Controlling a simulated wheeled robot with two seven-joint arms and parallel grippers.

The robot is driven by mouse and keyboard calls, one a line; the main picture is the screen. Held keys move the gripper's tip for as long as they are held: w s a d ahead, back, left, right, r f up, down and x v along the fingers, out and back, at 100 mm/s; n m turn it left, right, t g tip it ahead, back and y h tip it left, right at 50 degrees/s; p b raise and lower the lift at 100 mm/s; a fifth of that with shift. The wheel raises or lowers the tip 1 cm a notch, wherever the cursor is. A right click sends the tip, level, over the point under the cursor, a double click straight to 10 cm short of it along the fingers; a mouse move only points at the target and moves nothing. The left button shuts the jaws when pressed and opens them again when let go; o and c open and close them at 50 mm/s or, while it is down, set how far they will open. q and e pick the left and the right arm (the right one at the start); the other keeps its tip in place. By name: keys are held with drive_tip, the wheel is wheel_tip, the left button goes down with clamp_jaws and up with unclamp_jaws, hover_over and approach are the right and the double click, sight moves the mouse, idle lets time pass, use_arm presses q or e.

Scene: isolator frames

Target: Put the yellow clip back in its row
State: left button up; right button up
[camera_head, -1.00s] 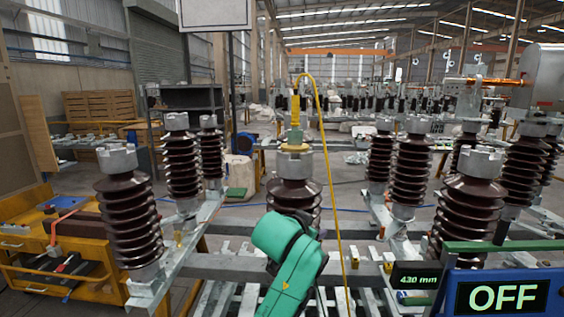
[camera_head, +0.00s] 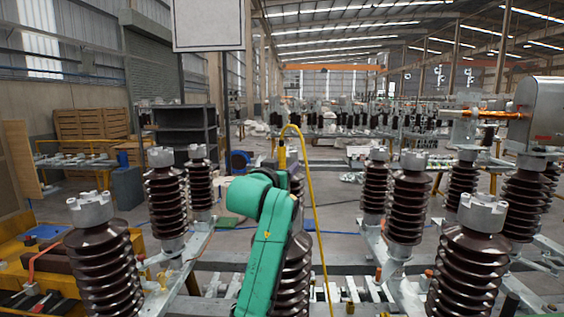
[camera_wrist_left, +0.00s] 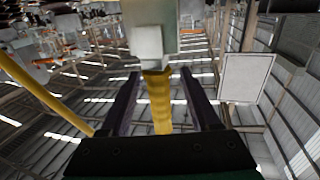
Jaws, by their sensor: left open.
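The yellow clip (camera_head: 282,155) stands upright at the top of the middle brown insulator (camera_head: 297,262), with a yellow cable (camera_head: 313,205) looping from it. A pale grey block (camera_wrist_left: 148,47) shows at the shaft's far end. I cannot tell whether a finger touches the shaft. My right gripper is not in view.
Ribbed brown insulators with grey caps stand close on the left (camera_head: 104,265) and right (camera_head: 466,265), on metal rails. The yellow cable (camera_wrist_left: 45,92) also runs beside the left finger. A blank sign (camera_head: 208,24) hangs behind.

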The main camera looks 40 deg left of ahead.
use_arm(q)
drive_tip(key=shift+r+x, duration=0.2)
drive_tip(key=shift+x, duration=0.75)
drive_tip(key=shift+s+d, duration=0.1)
clamp_jaws()
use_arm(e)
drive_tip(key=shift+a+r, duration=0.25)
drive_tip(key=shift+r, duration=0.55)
use_arm(q)
drive_tip(key=shift+r, duration=0.45)
wheel_tip(320, 180, up, 19)
drive_tip(key=b, duration=0.2)
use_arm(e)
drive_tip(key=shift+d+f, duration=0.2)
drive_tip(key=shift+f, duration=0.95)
